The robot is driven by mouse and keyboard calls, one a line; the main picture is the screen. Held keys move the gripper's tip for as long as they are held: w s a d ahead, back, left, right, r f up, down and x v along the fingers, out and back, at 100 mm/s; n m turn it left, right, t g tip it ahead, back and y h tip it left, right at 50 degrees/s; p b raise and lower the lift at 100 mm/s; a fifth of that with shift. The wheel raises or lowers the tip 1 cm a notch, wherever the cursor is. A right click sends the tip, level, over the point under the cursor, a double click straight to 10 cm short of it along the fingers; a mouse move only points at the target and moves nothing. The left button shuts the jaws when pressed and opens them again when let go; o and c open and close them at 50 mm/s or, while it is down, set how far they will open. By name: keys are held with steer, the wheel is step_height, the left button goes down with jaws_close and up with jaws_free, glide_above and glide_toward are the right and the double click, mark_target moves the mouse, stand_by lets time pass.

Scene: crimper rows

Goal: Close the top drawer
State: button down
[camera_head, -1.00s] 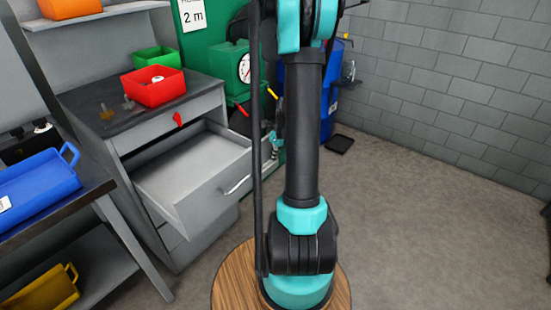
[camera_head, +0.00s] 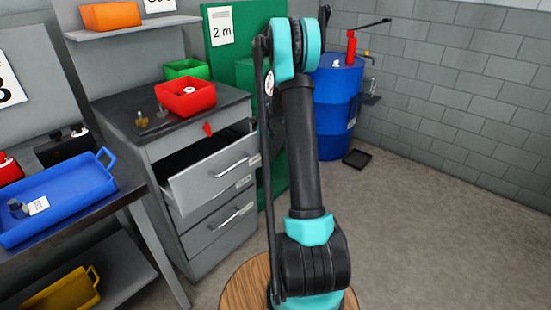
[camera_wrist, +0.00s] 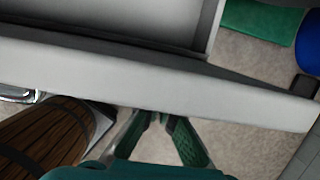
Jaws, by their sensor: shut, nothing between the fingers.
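The open drawer (camera_head: 213,175) is a grey box with a metal bar handle, in the cabinet (camera_head: 200,190) left of my arm in the head view. It sticks out partway below a grey top panel with a red tab (camera_head: 207,128), and its inside looks dark. In the wrist view a pale drawer front (camera_wrist: 160,85) crosses the picture, with part of a handle (camera_wrist: 18,95) at the left. My gripper (camera_wrist: 160,118) is shut and empty on the handle side, its fingertips at the lower edge of that front; contact is unclear. The head view does not show my gripper.
A closed drawer (camera_head: 220,225) lies below. A red bin (camera_head: 185,98) and a green bin (camera_head: 187,68) stand on the cabinet top. A table with a blue tray (camera_head: 60,200) is at left. A blue barrel (camera_head: 337,95) stands behind my arm. The floor (camera_head: 430,220) at right is clear.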

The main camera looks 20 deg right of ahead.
steer(key=w+a, duration=0.1)
steer(key=w, duration=0.1)
steer(key=w+a, duration=0.1)
steer(key=w, duration=0.1)
steer(key=w+a, duration=0.1)
steer(key=w, duration=0.1)
steer(key=shift+w+a, duration=0.15)
steer(key=shift+a, duration=0.15)
steer(key=shift+d, duration=0.1)
